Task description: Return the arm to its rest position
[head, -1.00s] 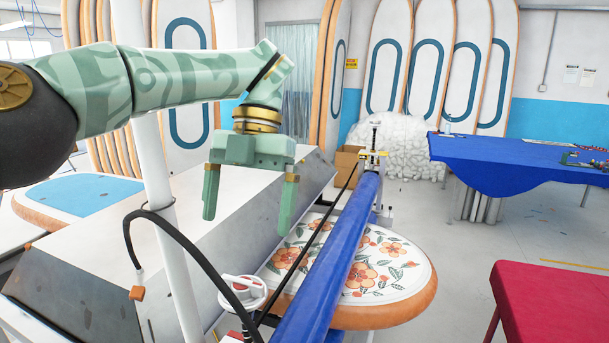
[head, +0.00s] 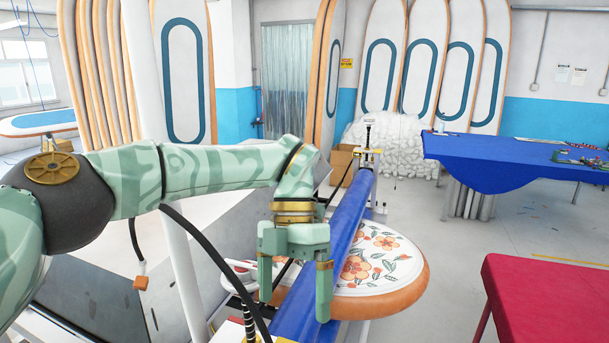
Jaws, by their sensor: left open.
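My left arm comes in from the left in the head view, green with a leaf pattern. My left gripper (head: 295,284) points down with its two fingers apart and nothing between them. It hangs in front of the blue padded beam (head: 357,205) and left of the flower-patterned board (head: 385,263); whether it touches the beam cannot be told. The arm and gripper hide part of the grey machine and part of the beam. My right gripper does not show.
A red table (head: 555,300) stands at the lower right and a blue-covered table (head: 500,165) behind it. A white fluffy heap (head: 400,140) and a cardboard box (head: 341,163) are at the back. Inflatable boards (head: 425,75) lean on the wall.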

